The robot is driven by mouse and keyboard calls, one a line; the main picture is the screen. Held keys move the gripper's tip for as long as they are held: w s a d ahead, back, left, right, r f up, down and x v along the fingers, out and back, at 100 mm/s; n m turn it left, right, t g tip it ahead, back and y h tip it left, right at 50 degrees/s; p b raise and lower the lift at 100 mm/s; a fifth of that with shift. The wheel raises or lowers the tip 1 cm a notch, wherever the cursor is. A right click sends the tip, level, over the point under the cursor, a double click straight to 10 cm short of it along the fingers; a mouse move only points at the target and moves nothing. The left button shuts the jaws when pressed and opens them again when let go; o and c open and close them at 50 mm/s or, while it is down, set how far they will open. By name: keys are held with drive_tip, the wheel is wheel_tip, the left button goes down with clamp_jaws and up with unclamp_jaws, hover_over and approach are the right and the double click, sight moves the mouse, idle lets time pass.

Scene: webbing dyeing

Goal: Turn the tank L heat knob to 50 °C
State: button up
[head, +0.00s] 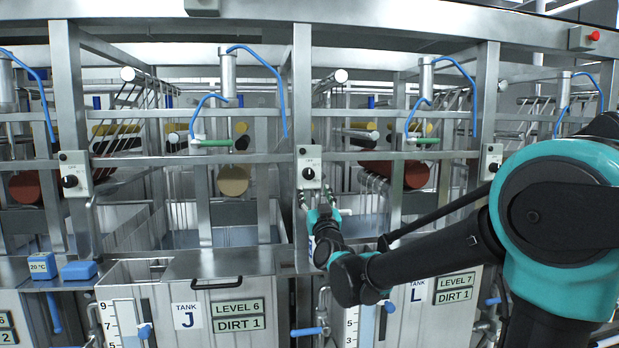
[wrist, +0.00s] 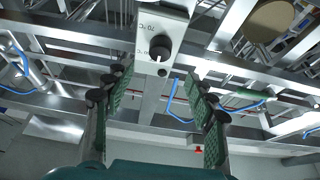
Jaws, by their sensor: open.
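A grey control box with a black knob (head: 308,173) is on the middle post, above and between the tank J and tank L labels. The tank L label (head: 417,291) is on the tank front to the right, partly behind my arm. My gripper (head: 322,212) is just below this box.
Similar knob boxes are on the left post (head: 74,174) and right post (head: 492,162). A steel rail (head: 240,156) runs across the posts. Blue hoses (head: 270,75) hang above. The tank J front (head: 186,315) is below left, and a blue valve handle (head: 309,331) sticks out low.

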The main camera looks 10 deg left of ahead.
sight(310, 175)
drive_tip(key=x, duration=0.9)
drive_tip(key=shift+w+r, duration=0.1)
drive_tip(key=shift+w, duration=0.05)
drive_tip(key=c, duration=1.2)
